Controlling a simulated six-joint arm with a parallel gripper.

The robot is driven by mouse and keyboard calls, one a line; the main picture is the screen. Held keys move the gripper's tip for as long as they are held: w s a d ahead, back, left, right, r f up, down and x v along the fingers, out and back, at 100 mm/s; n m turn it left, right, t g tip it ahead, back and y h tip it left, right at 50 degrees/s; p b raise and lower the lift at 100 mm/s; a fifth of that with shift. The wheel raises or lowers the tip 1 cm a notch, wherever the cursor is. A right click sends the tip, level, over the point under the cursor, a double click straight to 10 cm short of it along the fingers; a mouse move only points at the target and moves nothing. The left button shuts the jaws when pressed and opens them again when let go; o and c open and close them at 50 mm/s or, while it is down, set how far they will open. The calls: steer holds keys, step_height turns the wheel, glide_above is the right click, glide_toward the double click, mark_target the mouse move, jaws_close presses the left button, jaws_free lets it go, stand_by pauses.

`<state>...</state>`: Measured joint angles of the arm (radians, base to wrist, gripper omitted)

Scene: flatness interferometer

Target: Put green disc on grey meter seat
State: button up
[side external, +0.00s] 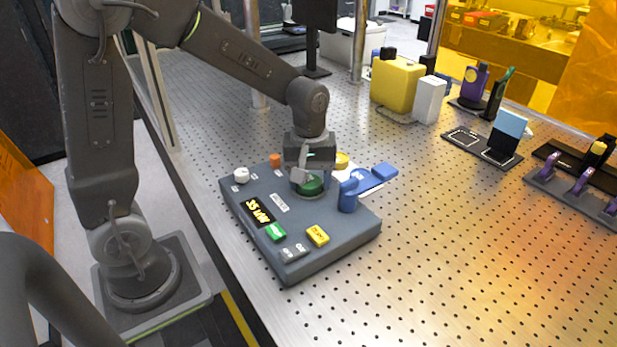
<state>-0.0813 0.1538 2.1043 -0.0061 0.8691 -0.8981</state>
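The green disc (312,186) is on top of the slate-grey instrument box (330,252), towards its back right. My gripper (309,178) points down right over the disc, with a light finger at the disc's left side. The fingers partly hide the disc, and I cannot tell whether they are closed on it or just around it. A dark round rim shows just under the disc; it may be the grey meter seat, but most of it is covered. I cannot tell whether the disc touches it.
A blue upright post (348,196) stands close right of my gripper, with a blue-and-white piece (372,178) behind it. A white knob (241,175), an orange knob (275,160) and a yellow button (318,236) are on the box.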

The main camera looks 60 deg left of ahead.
mark_target(309, 181)
steer(key=o, duration=0.4)
steer(key=shift+s+a+f, duration=0.1)
steer(key=shift+s+f, duration=0.1)
steer(key=shift+f, duration=0.45)
step_height(309, 181, up, 13)
steer(key=s+d+m+t, duration=0.3)
steer(key=s+m+t, duration=0.2)
steer(key=s+m, duration=0.6)
steer(key=shift+s+f, duration=0.2)
steer(key=shift+s, duration=1.25)
